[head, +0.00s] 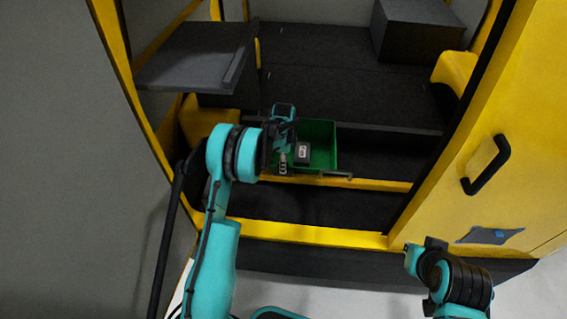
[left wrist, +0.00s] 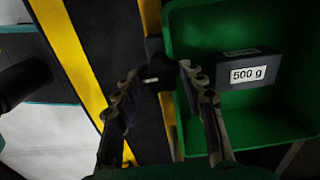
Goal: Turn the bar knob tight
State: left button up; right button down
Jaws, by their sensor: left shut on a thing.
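My left gripper (head: 283,168) reaches down in front of the green bin. In the left wrist view its two fingers (left wrist: 158,78) close around a small dark piece (left wrist: 160,75), which looks like the bar knob, beside the bin's wall. The fingers cover much of it, so its angle and tightness cannot be told. In the head view the gripper hides the knob. My right arm shows at the lower right, but its gripper cannot be made out.
The green bin (head: 322,135) holds a dark block (head: 302,153) labelled 500 g. A short grey bar (head: 337,174) sticks out by the yellow edge. A grey shelf panel (head: 190,58) is at upper left. A yellow door with a black handle (head: 487,165) and blue patch stands right.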

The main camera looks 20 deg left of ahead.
pick_arm(q)
jog(key=shift+m, duration=0.3)
dwell(0.4)
jog(key=o, duration=1.2)
jog(key=shift+c, duration=0.2)
jog(key=shift+r, duration=0.1)
notch_tip(320, 180, up, 12)
